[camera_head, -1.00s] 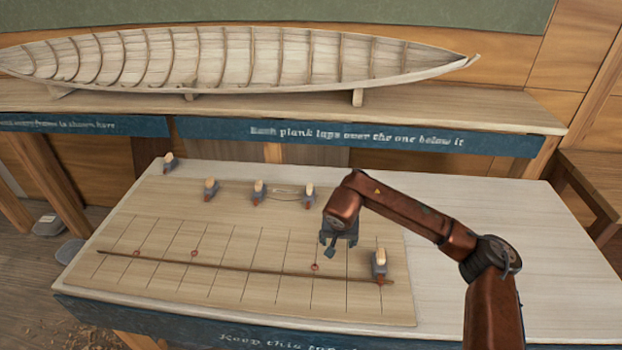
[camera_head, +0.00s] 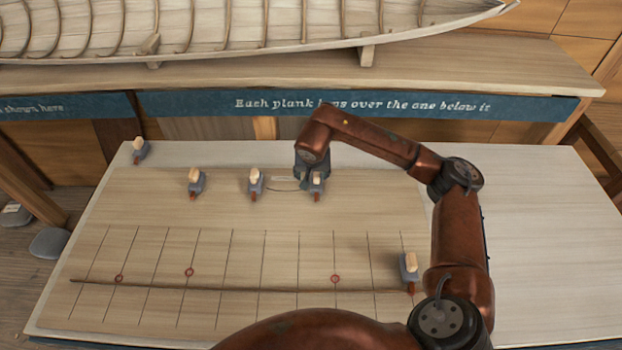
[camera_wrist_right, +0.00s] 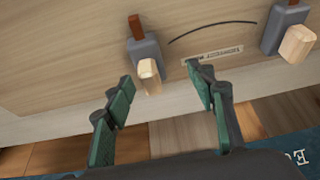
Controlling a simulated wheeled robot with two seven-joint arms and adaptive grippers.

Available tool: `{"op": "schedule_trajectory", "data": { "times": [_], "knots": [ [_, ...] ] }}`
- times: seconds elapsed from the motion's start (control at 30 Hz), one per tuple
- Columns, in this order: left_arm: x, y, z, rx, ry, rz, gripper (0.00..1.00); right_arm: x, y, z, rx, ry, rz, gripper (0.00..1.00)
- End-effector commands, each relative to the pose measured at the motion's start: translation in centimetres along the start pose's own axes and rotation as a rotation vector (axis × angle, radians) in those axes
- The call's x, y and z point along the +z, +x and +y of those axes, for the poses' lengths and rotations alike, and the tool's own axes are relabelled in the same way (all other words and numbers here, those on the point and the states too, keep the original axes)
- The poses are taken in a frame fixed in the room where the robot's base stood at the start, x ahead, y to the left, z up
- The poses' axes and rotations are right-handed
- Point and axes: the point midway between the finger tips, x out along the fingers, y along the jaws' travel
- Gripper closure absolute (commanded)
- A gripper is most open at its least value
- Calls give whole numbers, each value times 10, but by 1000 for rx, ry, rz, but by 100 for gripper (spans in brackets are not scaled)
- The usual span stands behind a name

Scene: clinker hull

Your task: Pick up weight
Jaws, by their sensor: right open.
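Several weights have grey bodies, pale wooden knobs and red-brown tips. My right gripper (camera_head: 308,184) is open above the rightmost weight of the back row (camera_head: 317,186) and partly covers it in the head view. In the right wrist view, that weight (camera_wrist_right: 147,52) stands ahead of my right gripper (camera_wrist_right: 160,78), its knob lying between the open fingertips. No grip on it shows. Another back-row weight (camera_head: 256,184) stands to the left; it also shows in the wrist view (camera_wrist_right: 286,28). More weights stand at left (camera_head: 195,184), far left (camera_head: 139,150) and front right (camera_head: 409,268). My left gripper is out of view.
A board (camera_head: 230,215) with ruled lines and red circles lies on the table (camera_head: 540,240). A thin brown batten (camera_head: 230,289) crosses it. A shelf (camera_head: 440,78) with a ribbed boat hull (camera_head: 300,30) stands behind. The table's right side is clear.

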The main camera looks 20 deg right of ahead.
Motion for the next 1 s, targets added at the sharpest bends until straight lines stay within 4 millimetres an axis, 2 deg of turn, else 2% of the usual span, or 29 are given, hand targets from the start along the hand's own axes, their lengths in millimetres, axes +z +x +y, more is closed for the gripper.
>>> {"op": "schedule_trajectory", "data": {
  "times": [0.07, 0.17, 0.27, 0.4, 0.53, 0.67, 1.0],
  "knots": [
    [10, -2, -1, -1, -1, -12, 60, 0, 9, 10, 9, 13, -2, 49],
    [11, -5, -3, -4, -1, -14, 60, 0, 23, 14, 12, 21, -4, 49],
    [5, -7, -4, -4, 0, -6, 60, -1, 38, 15, 12, 23, -3, 49],
    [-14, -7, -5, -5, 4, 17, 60, -2, 52, 15, 11, 21, -2, 49],
    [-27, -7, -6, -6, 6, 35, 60, -2, 55, 15, 11, 19, 1, 49],
    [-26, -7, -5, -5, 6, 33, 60, -2, 55, 14, 11, 18, 1, 49],
    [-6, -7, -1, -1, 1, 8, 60, -2, 54, 13, 10, 17, 0, 72]
  ]
}}
